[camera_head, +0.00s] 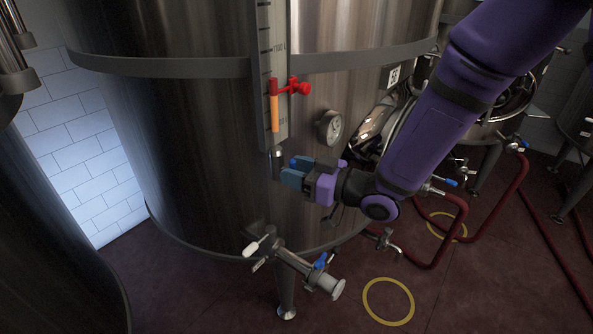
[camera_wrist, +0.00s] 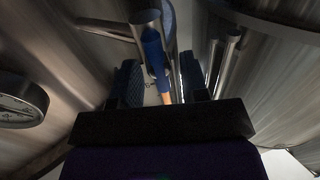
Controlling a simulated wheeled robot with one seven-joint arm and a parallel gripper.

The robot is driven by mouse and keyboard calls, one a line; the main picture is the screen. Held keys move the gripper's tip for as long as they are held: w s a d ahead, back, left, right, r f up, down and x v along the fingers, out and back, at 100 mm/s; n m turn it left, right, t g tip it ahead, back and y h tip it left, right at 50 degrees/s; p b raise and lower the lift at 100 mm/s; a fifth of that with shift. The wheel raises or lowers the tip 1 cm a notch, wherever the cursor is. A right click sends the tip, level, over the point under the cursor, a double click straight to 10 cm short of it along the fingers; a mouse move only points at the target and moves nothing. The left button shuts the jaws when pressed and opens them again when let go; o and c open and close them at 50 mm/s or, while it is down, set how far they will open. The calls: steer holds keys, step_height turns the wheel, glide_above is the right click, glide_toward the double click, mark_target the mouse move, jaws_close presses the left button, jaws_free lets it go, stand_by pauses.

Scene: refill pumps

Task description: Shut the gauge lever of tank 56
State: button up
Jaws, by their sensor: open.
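Tank 56 (camera_head: 190,150) is the large steel tank, with its number plate (camera_head: 394,76) at the upper right. Its upright level gauge (camera_head: 265,60) has a red marker (camera_head: 291,88) and an orange column. The gauge's blue lever (camera_head: 294,162) is by the gauge's lower end, partly hidden by my gripper. In the wrist view the blue lever (camera_wrist: 153,54) stands between my two fingers, below a round steel fitting (camera_wrist: 146,18). My gripper (camera_head: 291,174) is open around the lever; contact cannot be told. It also shows in the wrist view (camera_wrist: 160,82).
A dial (camera_head: 330,126) sits on the tank wall close above my gripper; it is at the left in the wrist view (camera_wrist: 20,100). Red hoses (camera_head: 450,235) lie at the right.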

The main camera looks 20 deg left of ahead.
jaws_close()
steer(key=shift+m, duration=0.4)
steer(key=m, duration=0.3)
steer(key=m+t+y, duration=0.1)
steer(key=m, duration=0.5)
steer(key=shift+w+d+f+t, duration=0.15)
steer(key=shift+w+f+t, duration=0.05)
steer(key=shift+w+t, duration=0.1)
steer(key=m+t, duration=0.1)
steer(key=m, duration=0.5)
steer(key=m+t, duration=0.1)
steer(key=m, duration=0.3)
steer(key=shift+f+t, duration=0.3)
steer(key=shift+m, duration=0.4)
